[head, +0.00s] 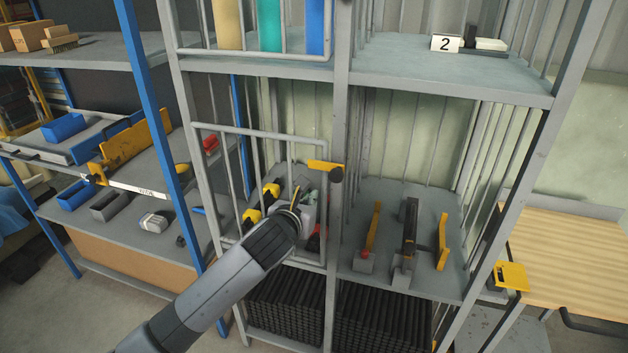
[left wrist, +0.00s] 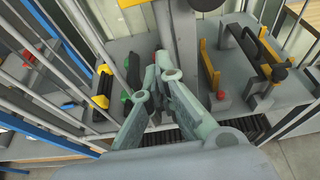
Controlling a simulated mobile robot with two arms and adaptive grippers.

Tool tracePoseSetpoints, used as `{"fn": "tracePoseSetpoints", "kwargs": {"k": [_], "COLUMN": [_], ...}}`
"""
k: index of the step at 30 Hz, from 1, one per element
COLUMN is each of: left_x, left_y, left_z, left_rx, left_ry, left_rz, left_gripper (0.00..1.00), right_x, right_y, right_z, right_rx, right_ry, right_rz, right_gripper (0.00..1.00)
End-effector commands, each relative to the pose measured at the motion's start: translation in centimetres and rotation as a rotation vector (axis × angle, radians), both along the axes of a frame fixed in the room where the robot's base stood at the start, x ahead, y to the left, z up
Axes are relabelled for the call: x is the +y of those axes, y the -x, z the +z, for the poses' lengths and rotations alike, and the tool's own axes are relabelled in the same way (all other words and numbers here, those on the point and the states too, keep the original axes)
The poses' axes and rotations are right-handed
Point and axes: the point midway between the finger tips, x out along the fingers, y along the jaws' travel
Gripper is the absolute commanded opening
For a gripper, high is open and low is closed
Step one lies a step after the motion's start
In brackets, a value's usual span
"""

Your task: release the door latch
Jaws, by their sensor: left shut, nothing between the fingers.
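The door latch (head: 325,167) is a yellow plate with a dark round knob at the right edge of a grey barred door (head: 240,131), beside the rack's middle post. In the left wrist view the latch's yellow plate (left wrist: 130,3) and dark knob (left wrist: 207,4) are cut off at the top edge. The door looks closed against its frame. My left gripper (head: 308,198) is in front of the door, below the latch and apart from it. In the left wrist view its fingers (left wrist: 160,68) are together and empty. My right gripper is not in view.
Behind the bars lie yellow-and-black tools (left wrist: 102,88). The open compartment on the right holds a yellow-handled tool (head: 373,230) and a dark upright tool (head: 409,235). A blue-post shelf (head: 150,100) stands on the left, and a wooden-topped bench (head: 570,250) on the right.

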Motion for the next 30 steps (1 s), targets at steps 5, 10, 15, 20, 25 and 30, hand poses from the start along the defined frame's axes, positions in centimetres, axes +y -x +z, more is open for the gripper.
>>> {"fn": "tracePoseSetpoints", "kwargs": {"k": [5,10,15,20,25,30], "left_x": [-1.0,-1.2,-1.2,-1.1,-1.1,-1.1], "left_y": [-2.8,-3.5,-3.4,-3.4,-3.4,-3.5], "left_z": [-0.9,1.1,2.4,2.7,2.7,2.7], "left_rx": [0.002,-0.002,0.000,0.000,0.000,-0.001], "left_ry": [0.001,0.004,0.001,0.000,0.000,-0.004], "left_rz": [0.001,-0.001,-0.001,0.000,0.000,0.000], "left_gripper": [0.00,0.00,0.00,0.00,0.00,0.00], "right_x": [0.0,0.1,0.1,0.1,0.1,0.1], "right_y": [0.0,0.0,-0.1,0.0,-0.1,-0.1], "right_z": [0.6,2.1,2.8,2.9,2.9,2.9], "right_rx": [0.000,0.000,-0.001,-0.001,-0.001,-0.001], "right_ry": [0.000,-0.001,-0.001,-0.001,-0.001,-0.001], "right_rz": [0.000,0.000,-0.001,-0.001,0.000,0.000], "right_gripper": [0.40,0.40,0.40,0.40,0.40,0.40]}}
